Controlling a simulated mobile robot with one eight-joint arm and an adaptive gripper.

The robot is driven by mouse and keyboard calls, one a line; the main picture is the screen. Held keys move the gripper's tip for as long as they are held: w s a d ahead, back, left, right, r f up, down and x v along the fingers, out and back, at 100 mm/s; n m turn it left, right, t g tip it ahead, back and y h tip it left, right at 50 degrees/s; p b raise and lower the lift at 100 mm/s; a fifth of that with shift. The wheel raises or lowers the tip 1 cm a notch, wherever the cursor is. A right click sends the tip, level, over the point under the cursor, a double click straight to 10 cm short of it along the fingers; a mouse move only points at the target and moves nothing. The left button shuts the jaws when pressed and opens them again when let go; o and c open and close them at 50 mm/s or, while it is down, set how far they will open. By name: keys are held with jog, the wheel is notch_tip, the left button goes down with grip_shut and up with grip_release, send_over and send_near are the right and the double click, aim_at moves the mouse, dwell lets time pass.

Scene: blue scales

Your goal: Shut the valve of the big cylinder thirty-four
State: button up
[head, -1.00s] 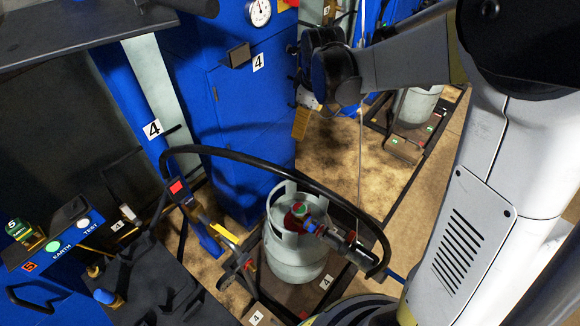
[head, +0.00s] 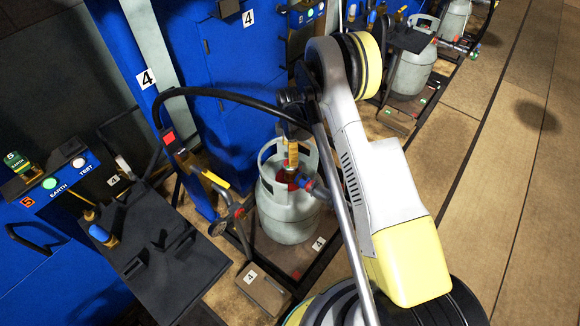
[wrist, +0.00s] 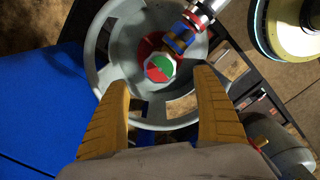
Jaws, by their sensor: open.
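A big grey gas cylinder (head: 287,215) stands upright on the platform marked 4 in the head view. In the wrist view its collar (wrist: 103,45) rings the top, and the valve knob (wrist: 159,68), half red and half green, sits inside on a red base. A coupling (wrist: 190,28) with red and blue rings joins the valve from the upper right. My gripper (wrist: 160,82) is open, with its two yellow fingers on either side of and just below the knob, apart from it. In the head view my gripper (head: 291,158) points down over the collar. No number thirty-four is readable.
A black hose (head: 235,95) arches from the stand on the left towards the cylinder. A blue cabinet (head: 215,110) stands behind it. A dark tray (head: 165,245) lies at front left. Another grey cylinder (head: 412,70) stands at the back right. Open floor lies further right.

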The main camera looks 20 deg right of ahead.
notch_tip(320, 180, down, 7)
jog(key=shift+r+b, duration=0.1)
jog(key=shift+b, duration=1.05)
jog(key=c, duration=1.2)
